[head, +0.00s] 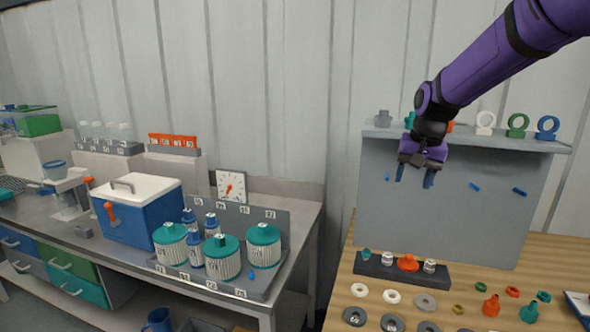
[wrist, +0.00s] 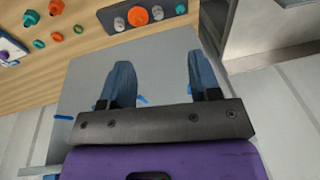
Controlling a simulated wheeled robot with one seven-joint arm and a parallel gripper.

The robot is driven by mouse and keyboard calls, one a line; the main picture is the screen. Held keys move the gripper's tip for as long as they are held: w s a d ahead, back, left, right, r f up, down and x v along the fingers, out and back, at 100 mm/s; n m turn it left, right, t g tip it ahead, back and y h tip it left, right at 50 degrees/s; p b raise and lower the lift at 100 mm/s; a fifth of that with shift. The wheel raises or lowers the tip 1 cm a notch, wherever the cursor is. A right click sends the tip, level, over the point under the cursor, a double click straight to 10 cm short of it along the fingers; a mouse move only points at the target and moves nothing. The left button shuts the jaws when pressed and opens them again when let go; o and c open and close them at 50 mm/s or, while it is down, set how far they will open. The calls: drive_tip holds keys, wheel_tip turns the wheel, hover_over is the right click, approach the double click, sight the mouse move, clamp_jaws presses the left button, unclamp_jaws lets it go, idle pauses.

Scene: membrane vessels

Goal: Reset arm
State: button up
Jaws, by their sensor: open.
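My purple arm reaches in from the upper right of the head view. My gripper (head: 414,180) hangs in front of the grey panel, just below its shelf, with its fingers pointing down. In the wrist view my gripper (wrist: 160,82) has its two blue fingers wide apart with nothing between them. The grey panel (head: 455,225) stands upright behind it and carries small blue pegs. Whether the gripper touches the panel or shelf is hard to tell.
A shelf (head: 500,145) on the panel holds several coloured rings and fittings. The wooden table (head: 345,285) holds a dark rack (head: 385,272) and several loose rings. At left, a grey bench (head: 300,245) carries a blue cooler (head: 140,220) and white vessels with teal lids.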

drive_tip(key=s+d+r+n+t, duration=0.1)
drive_tip(key=s+r, duration=0.3)
drive_tip(key=s, duration=0.4)
drive_tip(key=s+d+r+n+t, duration=0.1)
drive_tip(key=s+r, duration=0.3)
drive_tip(key=s, duration=0.5)
drive_tip(key=s+f+n+t, duration=0.1)
drive_tip(key=s+f+n, duration=0.1)
drive_tip(key=s, duration=1.4)
drive_tip(key=shift+d+f+h, duration=0.2)
drive_tip(key=shift+d+h, duration=0.2)
